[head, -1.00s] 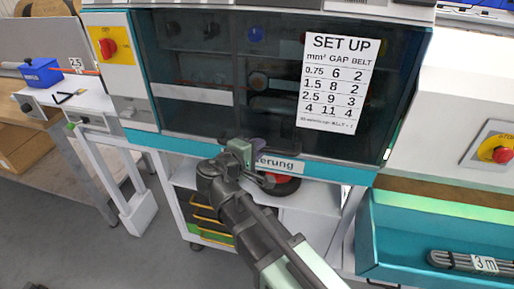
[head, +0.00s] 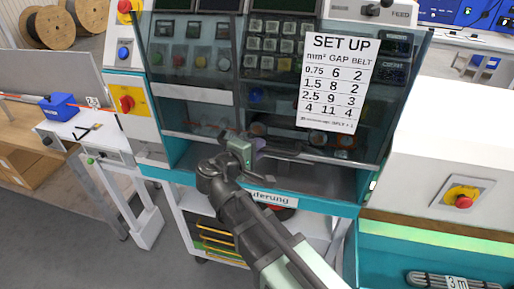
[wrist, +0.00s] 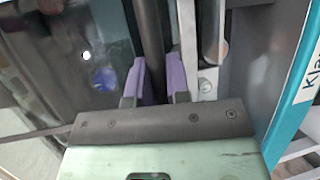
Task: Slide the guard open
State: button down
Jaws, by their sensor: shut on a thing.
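The guard (head: 228,88) is a dark see-through panel on the front of the teal-framed machine, carrying a white SET UP sheet (head: 340,82). Its lower edge stands above the teal front sill, leaving an open gap (head: 300,178) into the machine. My gripper (head: 250,147) is at the guard's lower edge. In the wrist view, the purple-padded fingers of my gripper (wrist: 157,78) are shut on a dark round handle bar (wrist: 152,35). The guard (wrist: 85,65) fills the left of that view. The far end of the bar is out of view there.
A red-yellow switch (head: 127,103) is left of the guard, and a red emergency button (head: 463,201) is on the white housing at right. A teal tray with a 3 m cable bundle (head: 445,281) is at lower right. A white cart stands below the machine.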

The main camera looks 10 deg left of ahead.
jog(key=p, duration=1.7)
send_near(269, 79)
jog(key=x, duration=0.5)
jog(key=shift+r, duration=0.15)
jog(key=shift+b, duration=0.3)
jog(key=c, duration=1.1)
grip_release()
jog(key=p+v, duration=0.2)
jog(key=v, duration=0.8)
jog(key=shift+s, duration=0.35)
jog(key=shift+a, duration=0.1)
